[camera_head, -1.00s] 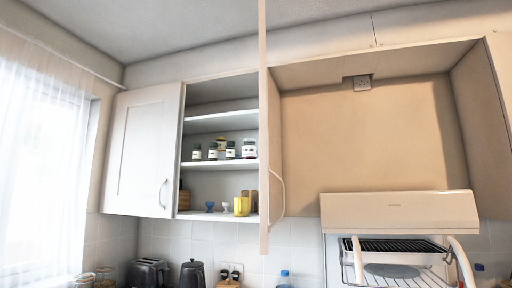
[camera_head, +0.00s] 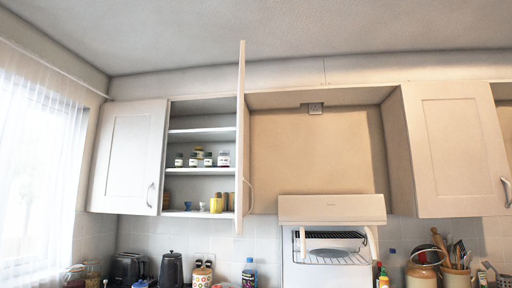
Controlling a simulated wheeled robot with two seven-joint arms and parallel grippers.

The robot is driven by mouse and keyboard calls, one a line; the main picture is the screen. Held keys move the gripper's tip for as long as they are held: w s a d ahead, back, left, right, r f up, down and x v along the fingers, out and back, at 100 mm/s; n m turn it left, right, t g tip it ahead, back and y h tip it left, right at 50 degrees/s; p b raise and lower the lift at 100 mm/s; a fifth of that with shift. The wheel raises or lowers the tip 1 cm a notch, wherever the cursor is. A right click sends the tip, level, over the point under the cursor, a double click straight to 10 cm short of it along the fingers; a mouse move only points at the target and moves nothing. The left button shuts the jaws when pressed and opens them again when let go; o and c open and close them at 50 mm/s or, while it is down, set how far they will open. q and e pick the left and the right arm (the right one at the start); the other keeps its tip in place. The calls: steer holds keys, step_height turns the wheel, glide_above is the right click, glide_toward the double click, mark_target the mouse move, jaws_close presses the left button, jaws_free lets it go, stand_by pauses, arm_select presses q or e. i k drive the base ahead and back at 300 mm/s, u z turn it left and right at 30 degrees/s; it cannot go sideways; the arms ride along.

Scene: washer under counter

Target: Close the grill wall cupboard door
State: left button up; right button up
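The wall cupboard left of the grill has shelves (camera_head: 187,208) holding jars and cups. Its right door (camera_head: 240,140) stands open, seen nearly edge-on and pointing toward me, with a curved handle (camera_head: 249,195) on its right side. The neighbouring left door (camera_head: 130,157) of this cupboard looks shut, with a handle near its right edge. The grill (camera_head: 331,208) hangs under an empty recess to the right, its rack (camera_head: 330,247) showing below the hood. Neither of my grippers shows in the view.
Another wall cupboard (camera_head: 456,147) at the right is shut. Below are a toaster (camera_head: 127,268), a kettle (camera_head: 171,269), a blue-capped bottle (camera_head: 249,273) and a utensil pot (camera_head: 456,277). A curtained window (camera_head: 40,150) is at the left. The space before the recess looks clear.

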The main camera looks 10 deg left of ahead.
mark_target(239, 178)
steer(key=z, duration=0.45)
steer(key=i, duration=1.6)
steer(key=u, duration=1.15)
steer(key=i, duration=0.35)
steer(key=u, duration=0.3)
steer(key=k, duration=1)
steer(key=z, duration=1.8)
steer(key=i, duration=0.95)
steer(key=u, duration=0.35)
